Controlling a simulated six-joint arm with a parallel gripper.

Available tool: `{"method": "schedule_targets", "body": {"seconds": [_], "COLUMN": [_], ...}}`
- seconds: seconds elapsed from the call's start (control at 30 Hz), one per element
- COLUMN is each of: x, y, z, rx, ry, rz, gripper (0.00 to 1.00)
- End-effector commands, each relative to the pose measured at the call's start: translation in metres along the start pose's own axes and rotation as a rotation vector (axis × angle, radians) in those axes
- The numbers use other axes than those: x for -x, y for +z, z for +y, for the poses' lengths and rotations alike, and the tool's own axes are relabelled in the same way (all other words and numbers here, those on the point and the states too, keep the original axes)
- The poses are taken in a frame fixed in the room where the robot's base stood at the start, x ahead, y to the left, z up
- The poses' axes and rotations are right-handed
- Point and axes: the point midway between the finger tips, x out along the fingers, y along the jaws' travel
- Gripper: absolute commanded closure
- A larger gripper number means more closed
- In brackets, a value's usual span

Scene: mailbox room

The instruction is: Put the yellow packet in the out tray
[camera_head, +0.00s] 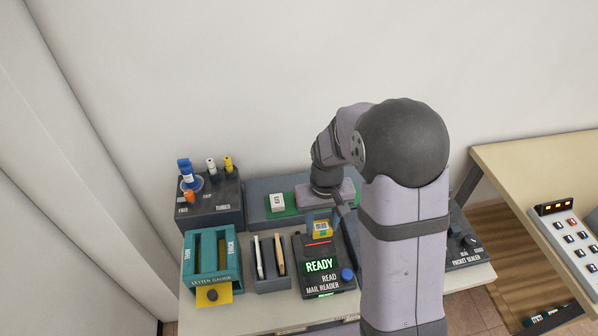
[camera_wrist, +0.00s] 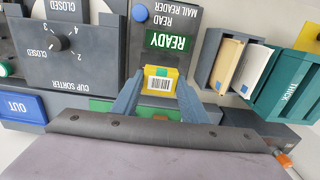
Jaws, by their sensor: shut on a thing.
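The yellow packet (camera_wrist: 158,85) has a white barcode label and a blue-green patch. My gripper (camera_wrist: 160,76) is shut on it, one finger at each side. In the head view the packet (camera_head: 322,229) shows below my gripper (camera_head: 320,219), at the back end of the mail reader (camera_head: 322,280). I cannot tell whether it touches the reader. The reader's screen glows green with READY. A blue panel marked OUT (camera_wrist: 20,107) shows at the left edge of the wrist view. The out tray itself is not clearly seen, and my arm covers that area in the head view.
A rack of letters (camera_head: 270,278) and the teal letter gauge (camera_head: 206,262) stand left of the reader. The cup sorter (camera_wrist: 70,55) with its dial is on the reader's other side. A dark stand (camera_head: 210,200) holds stamps or bottles. A packet sealer (camera_head: 467,250) is at right.

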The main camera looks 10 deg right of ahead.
Motion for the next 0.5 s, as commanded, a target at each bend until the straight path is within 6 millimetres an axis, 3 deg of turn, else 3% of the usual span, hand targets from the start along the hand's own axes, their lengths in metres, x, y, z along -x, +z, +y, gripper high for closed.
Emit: {"method": "schedule_targets", "body": {"seconds": [0.17, 0.27, 0.5], "x": [0.001, 0.001, 0.0], "y": [-0.019, -0.034, -0.067], "z": [0.025, 0.052, 0.148], "rx": [-0.007, -0.009, -0.012], "ry": [0.0, 0.0, 0.0], "rz": [0.001, 0.0, 0.0], "gripper": [0.82, 0.82, 0.82]}}
